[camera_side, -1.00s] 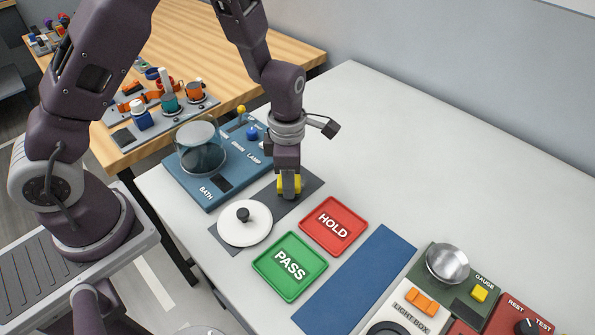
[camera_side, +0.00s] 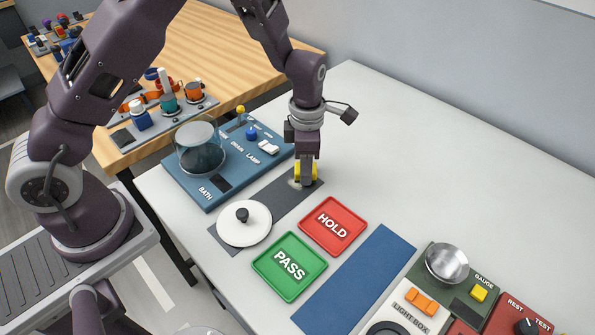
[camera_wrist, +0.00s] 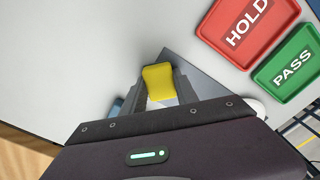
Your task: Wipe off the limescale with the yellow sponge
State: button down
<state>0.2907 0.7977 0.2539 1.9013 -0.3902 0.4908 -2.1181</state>
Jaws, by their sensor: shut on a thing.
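The yellow sponge (camera_side: 313,171) is held between the fingers of my gripper (camera_side: 306,174), low over the far end of the dark grey mat (camera_side: 262,204). In the wrist view the sponge (camera_wrist: 159,82) shows between the fingertips of my gripper (camera_wrist: 160,88). A pale patch (camera_side: 296,184), perhaps limescale, shows on the mat just left of the sponge; the gripper hides part of that area. I cannot tell whether the sponge touches the mat.
A white lid with a dark knob (camera_side: 244,224) sits on the mat's near end. The red HOLD tray (camera_side: 333,226) and green PASS tray (camera_side: 289,267) are nearby. The blue bath panel (camera_side: 208,195) with a glass vessel (camera_side: 200,150) stands left.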

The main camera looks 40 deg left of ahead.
aim_at(292, 187)
jog(key=shift+r, duration=4.1)
jog(key=shift+f, duration=0.2)
jog(key=shift+f, duration=3.4)
jog(key=shift+s+f, duration=0.6)
jog(key=shift+s, duration=1.5)
jog(key=shift+w, duration=1.95)
jog(key=shift+w+r, duration=0.15)
jog(key=shift+w, duration=0.05)
jog(key=shift+s+r, duration=0.1)
jog(key=shift+r, duration=3.85)
